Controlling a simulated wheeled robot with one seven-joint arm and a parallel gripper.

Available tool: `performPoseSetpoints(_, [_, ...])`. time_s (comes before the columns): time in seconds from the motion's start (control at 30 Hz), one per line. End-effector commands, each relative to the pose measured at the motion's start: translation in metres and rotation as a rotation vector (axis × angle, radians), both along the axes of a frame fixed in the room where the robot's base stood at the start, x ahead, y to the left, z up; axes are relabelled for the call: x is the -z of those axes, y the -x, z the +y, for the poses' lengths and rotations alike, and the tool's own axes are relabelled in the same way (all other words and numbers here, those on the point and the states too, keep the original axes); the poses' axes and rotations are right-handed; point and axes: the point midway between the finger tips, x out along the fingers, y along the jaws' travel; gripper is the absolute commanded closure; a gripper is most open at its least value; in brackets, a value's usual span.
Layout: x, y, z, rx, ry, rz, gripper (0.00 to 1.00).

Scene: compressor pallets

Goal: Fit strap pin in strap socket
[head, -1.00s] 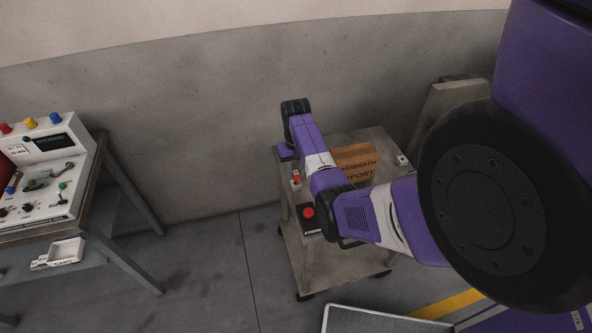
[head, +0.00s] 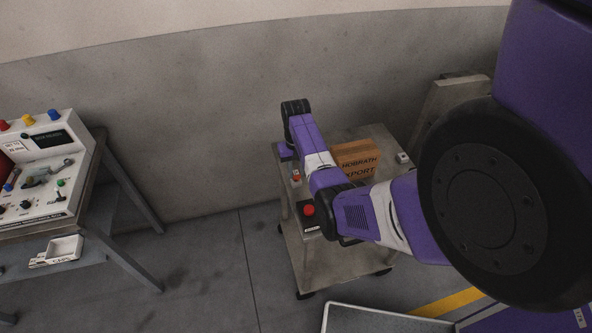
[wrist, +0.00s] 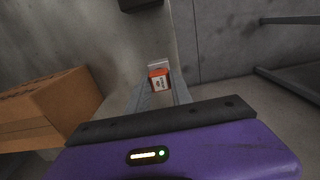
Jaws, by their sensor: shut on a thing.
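In the wrist view my gripper (wrist: 160,88) is shut on a small orange piece with a white label (wrist: 161,80), apparently the strap pin. A pale grey part (wrist: 157,65) shows just beyond it; I cannot tell whether this is the strap socket or whether the two touch. In the head view my gripper (head: 292,162) is low over the left side of a grey cart (head: 325,262), with the orange-red piece (head: 296,177) just below it. Its fingers are too small to make out there. The strap itself is not clearly seen.
A brown crate (head: 358,160) marked EXPORT stands on the cart, right of my gripper; it fills the left of the wrist view (wrist: 40,108). A red button (head: 308,210) is at the cart's front left. A control console (head: 40,165) stands at far left.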

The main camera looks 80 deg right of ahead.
Motion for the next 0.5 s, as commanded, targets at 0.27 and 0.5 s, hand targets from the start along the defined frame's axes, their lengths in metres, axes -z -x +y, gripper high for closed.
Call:
performPoseSetpoints(0.27, [0.007,0.000,0.000,0.000,0.001,0.000,1.00])
performPoseSetpoints(0.5, [0.012,0.000,0.000,0.000,0.001,0.000,1.00])
